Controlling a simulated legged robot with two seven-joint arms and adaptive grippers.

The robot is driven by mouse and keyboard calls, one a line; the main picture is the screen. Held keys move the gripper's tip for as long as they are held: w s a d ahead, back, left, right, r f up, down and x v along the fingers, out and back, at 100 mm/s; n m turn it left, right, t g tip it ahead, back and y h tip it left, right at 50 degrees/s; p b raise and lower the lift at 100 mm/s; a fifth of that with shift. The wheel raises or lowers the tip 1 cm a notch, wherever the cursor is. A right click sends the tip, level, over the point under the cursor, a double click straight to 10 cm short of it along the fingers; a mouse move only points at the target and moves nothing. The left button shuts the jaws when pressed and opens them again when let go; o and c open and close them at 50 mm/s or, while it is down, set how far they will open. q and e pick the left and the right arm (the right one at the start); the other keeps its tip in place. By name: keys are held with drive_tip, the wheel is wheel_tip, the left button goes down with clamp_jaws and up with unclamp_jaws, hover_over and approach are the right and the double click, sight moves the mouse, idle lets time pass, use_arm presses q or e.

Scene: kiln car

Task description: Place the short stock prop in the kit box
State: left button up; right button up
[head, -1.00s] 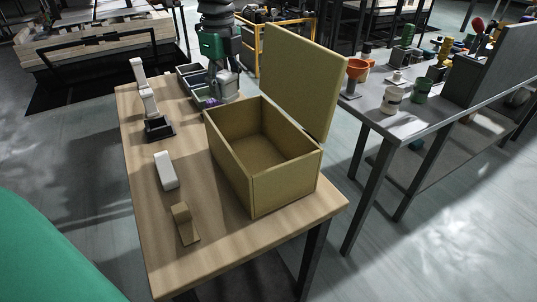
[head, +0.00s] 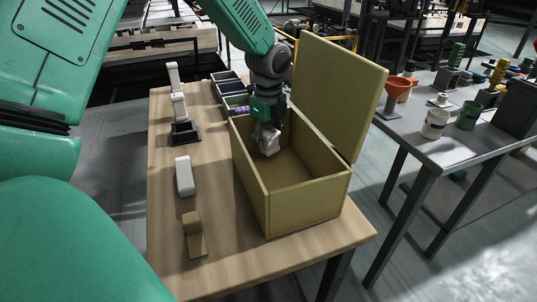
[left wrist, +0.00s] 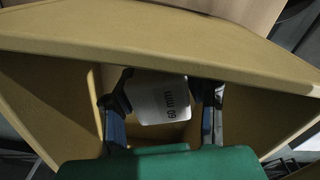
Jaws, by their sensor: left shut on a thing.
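The kit box (head: 308,203) is a tan open-topped box on the wooden table, with its lid (head: 338,88) standing up on the right. My left gripper (head: 268,138) reaches down at the box's far end, within its opening. It is shut on a white block, the short stock prop (left wrist: 160,98), marked "60 mm" in the left wrist view. There the prop sits between the two fingers (left wrist: 163,108), with the box walls around it. Whether the prop touches the box floor cannot be told. My right gripper is not in view.
On the wooden table (head: 215,265), left of the box, lie a white block (head: 184,176) and a tan L-shaped piece (head: 193,236). Beyond them are a dark tray (head: 185,134) and white upright pieces (head: 173,77). A grey table (head: 450,150) with cups stands right.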

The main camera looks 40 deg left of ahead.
sight(268, 151)
use_arm(q)
drive_tip(key=shift+f, duration=0.5)
wheel_tip(268, 151, down, 3)
drive_tip(key=shift+r+b, duration=0.1)
drive_tip(key=shift+b, duration=0.35)
drive_tip(key=shift+a, duration=0.15)
drive_tip(key=o, duration=1.2)
drive_tip(key=shift+r, duration=0.15)
wheel_tip(268, 151, up, 12)
drive_tip(key=p, duration=0.3)
